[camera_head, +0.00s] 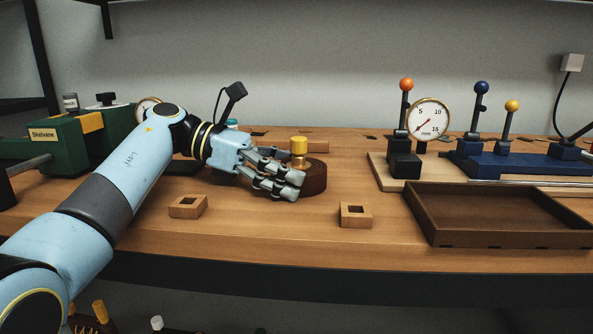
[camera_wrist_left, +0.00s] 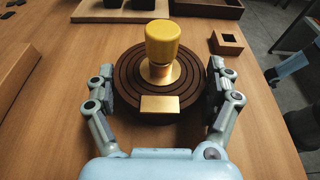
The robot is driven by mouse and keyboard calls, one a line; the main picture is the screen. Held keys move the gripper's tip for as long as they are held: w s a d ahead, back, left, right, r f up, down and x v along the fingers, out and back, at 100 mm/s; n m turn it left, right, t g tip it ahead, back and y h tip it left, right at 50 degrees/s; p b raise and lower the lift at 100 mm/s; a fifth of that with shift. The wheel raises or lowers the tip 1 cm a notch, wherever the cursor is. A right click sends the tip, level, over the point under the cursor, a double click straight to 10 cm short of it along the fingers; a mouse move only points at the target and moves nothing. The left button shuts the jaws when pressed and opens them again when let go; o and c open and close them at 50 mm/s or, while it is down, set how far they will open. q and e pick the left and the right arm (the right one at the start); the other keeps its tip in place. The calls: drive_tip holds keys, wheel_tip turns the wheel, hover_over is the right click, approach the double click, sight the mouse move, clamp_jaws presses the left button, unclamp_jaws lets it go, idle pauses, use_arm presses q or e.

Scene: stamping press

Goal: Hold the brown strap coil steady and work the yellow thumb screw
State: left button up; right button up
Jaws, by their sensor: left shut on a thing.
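The brown strap coil (camera_head: 318,180) lies flat on the wooden bench, a round ringed disc. The yellow thumb screw (camera_head: 299,145) stands upright at its centre on a brass collar; in the left wrist view the screw (camera_wrist_left: 162,40) rises from the middle of the coil (camera_wrist_left: 133,76). A small brass plate (camera_wrist_left: 159,105) sits on the coil's near side. My left gripper (camera_head: 291,187) is shut on the coil, with one finger at each side of the rim in the wrist view (camera_wrist_left: 160,84). The screw is clear of the fingers. My right gripper does not show.
Two small square wooden blocks with holes (camera_head: 188,207) (camera_head: 356,215) lie near the bench's front. A dark empty tray (camera_head: 425,217) is at right, before the lever stand with a dial gauge (camera_head: 428,119). A green machine (camera_head: 60,146) stands at left.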

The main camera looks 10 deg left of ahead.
use_arm(q)
drive_tip(key=shift+f, duration=0.1)
idle(0.3)
drive_tip(key=o, duration=1.5)
